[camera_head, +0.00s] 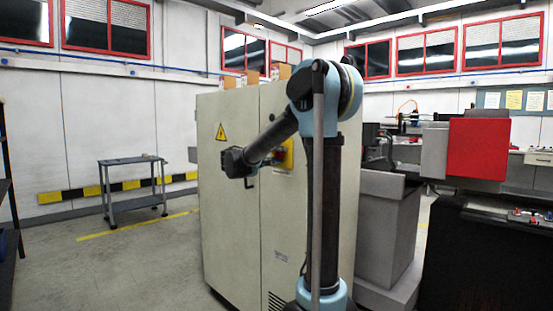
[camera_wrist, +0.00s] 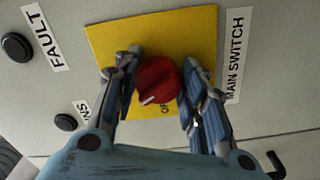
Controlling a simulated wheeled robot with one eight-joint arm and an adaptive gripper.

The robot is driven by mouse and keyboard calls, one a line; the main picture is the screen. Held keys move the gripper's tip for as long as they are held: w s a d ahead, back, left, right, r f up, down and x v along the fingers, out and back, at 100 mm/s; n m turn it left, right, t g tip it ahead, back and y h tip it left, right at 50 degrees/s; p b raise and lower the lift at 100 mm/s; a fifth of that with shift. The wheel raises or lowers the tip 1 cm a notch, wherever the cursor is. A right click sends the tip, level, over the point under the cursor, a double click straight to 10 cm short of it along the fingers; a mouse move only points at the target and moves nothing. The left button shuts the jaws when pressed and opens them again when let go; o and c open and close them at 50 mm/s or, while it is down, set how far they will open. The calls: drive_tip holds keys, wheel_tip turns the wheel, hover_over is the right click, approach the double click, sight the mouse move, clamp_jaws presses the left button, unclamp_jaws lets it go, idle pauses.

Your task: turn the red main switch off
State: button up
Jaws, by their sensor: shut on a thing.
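The red main switch (camera_wrist: 158,80) is a round red knob with a white mark, on a yellow plate (camera_wrist: 112,40) beside a "MAIN SWITCH" label (camera_wrist: 235,55) in the wrist view. My gripper (camera_wrist: 160,85) has its two fingers on either side of the knob and is shut on it. The white mark points toward the lower left of the picture, near partly hidden lettering on the plate. In the head view the yellow plate (camera_head: 288,150) shows on the cream cabinet (camera_head: 230,215), partly behind my arm. My gripper is mostly hidden there.
In the wrist view, a black "FAULT" button (camera_wrist: 17,46) and another black button (camera_wrist: 66,122) sit left of the plate. A black handle (camera_wrist: 276,165) is at lower right. In the head view, a dark cart (camera_head: 133,186) stands left, with open floor before it.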

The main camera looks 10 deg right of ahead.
drive_tip(key=n, duration=1.2)
drive_tip(key=shift+r, duration=0.1)
idle(0.6)
drive_tip(key=o, duration=1.1)
drive_tip(key=shift+c, duration=0.2)
drive_tip(key=shift+a, duration=0.15)
drive_tip(key=v, duration=1.1)
drive_tip(key=shift+s+a, duration=0.2)
drive_tip(key=shift+a, duration=0.1)
drive_tip(key=shift+d, duration=0.1)
